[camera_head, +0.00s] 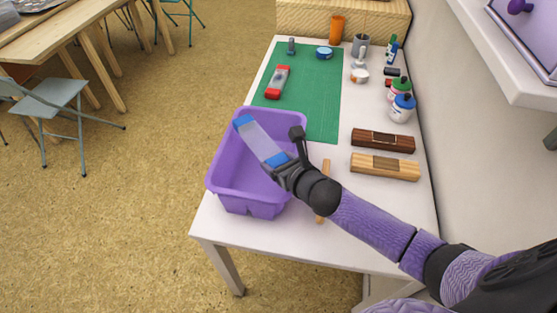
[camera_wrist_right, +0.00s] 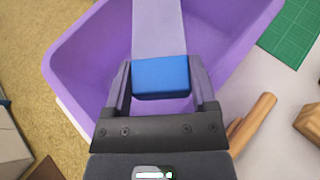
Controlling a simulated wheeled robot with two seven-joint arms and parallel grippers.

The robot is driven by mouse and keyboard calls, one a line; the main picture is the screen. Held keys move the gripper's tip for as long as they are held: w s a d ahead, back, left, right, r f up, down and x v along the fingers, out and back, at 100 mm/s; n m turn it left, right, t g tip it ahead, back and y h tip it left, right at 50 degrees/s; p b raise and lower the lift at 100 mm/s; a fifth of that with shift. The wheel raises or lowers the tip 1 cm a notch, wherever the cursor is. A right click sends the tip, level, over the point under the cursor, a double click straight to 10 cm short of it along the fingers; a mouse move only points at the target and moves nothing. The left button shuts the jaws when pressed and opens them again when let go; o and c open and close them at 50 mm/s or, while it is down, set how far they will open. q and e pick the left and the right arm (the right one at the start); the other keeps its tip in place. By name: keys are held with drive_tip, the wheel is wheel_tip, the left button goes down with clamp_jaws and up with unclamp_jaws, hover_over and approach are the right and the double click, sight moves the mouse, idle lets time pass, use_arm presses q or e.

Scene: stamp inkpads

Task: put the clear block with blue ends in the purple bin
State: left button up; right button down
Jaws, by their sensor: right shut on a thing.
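The clear block with blue ends (camera_head: 258,140) is in my right gripper (camera_head: 284,165), held over the purple bin (camera_head: 225,196). The gripper is shut on its near blue end, and the block extends away toward the bin's far left rim. In the right wrist view the near blue end (camera_wrist_right: 161,77) sits between the two fingers (camera_wrist_right: 161,90), with the purple bin (camera_wrist_right: 82,62) below and around it. The bin looks empty where its inside shows. I cannot tell the exact height of the block above the bin floor. My left gripper is not in view.
A wooden stick (camera_head: 324,190) lies right of the bin; a dark block (camera_head: 383,140) and a light wooden block (camera_head: 385,166) lie farther right. A red-ended block (camera_head: 278,82) is on the green mat (camera_head: 322,105). Bottles (camera_head: 402,107) stand near the wall.

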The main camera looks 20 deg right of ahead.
drive_tip(key=shift+f, duration=0.25)
unclamp_jaws()
drive_tip(key=shift+s, duration=0.1)
drive_tip(key=shift+r, duration=0.4)
drive_tip(key=p+v, duration=0.8)
drive_tip(key=v, duration=0.4)
drive_tip(key=shift+r, duration=0.35)
